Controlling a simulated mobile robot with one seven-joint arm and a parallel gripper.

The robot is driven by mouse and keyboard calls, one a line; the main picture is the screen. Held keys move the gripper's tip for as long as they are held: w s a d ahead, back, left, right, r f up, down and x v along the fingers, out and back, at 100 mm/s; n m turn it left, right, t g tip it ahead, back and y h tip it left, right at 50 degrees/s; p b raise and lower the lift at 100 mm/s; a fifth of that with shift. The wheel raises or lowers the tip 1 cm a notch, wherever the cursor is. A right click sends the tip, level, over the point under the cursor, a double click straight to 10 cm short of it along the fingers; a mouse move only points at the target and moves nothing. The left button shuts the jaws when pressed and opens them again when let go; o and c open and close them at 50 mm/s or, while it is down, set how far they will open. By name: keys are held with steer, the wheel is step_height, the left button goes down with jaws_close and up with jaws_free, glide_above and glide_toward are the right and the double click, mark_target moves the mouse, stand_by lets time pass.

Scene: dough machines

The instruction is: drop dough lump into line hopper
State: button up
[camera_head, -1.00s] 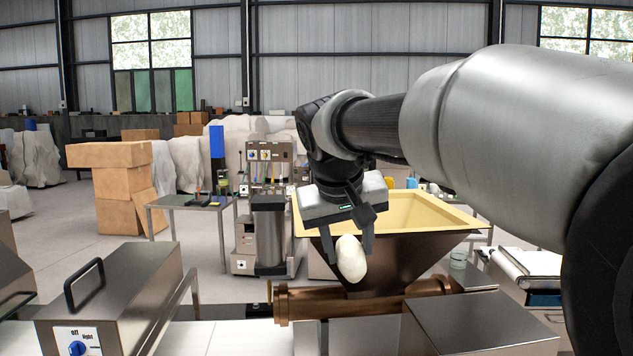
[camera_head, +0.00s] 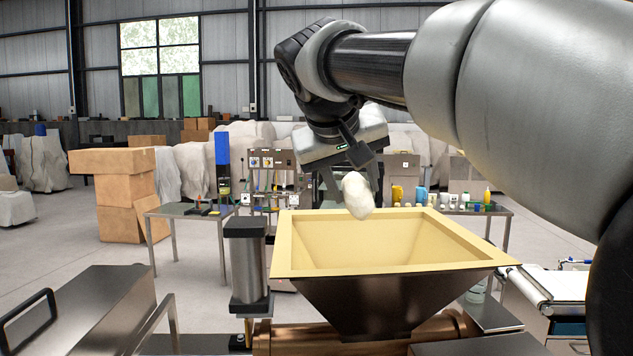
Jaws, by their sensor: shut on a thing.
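The dough lump (camera_head: 358,196) is off-white and oblong. My gripper (camera_head: 347,188) is shut on it, fingers pointing down, with the lump hanging at the fingertips. The line hopper (camera_head: 285,247) has a wide cream-yellow square rim and inner walls, with a dark metal funnel below. In the picture the lump shows in front of the hopper's far rim, its lower end over the opening. How high it is above the rim and its exact depth are hard to tell. The gripper's far side is partly hidden by its own body.
A metal cylinder (camera_head: 247,268) stands just left of the hopper. A copper-coloured pipe (camera_head: 290,340) runs beneath it. A steel machine with a handle (camera_head: 90,305) is at lower left, and a roller conveyor (camera_head: 550,285) at right. Cardboard boxes (camera_head: 125,195) are stacked behind left.

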steer(key=w+d+f, duration=0.4)
steer(key=w+f, duration=0.1)
steer(key=w, duration=0.3)
steer(key=shift+w+d, duration=0.2)
steer(key=shift+d, duration=0.15)
steer(key=shift+r, duration=0.1)
steer(key=o, duration=1.3)
step_height(320, 180, up, 4)
steer(key=p, duration=0.3)
steer(key=shift+p, duration=0.35)
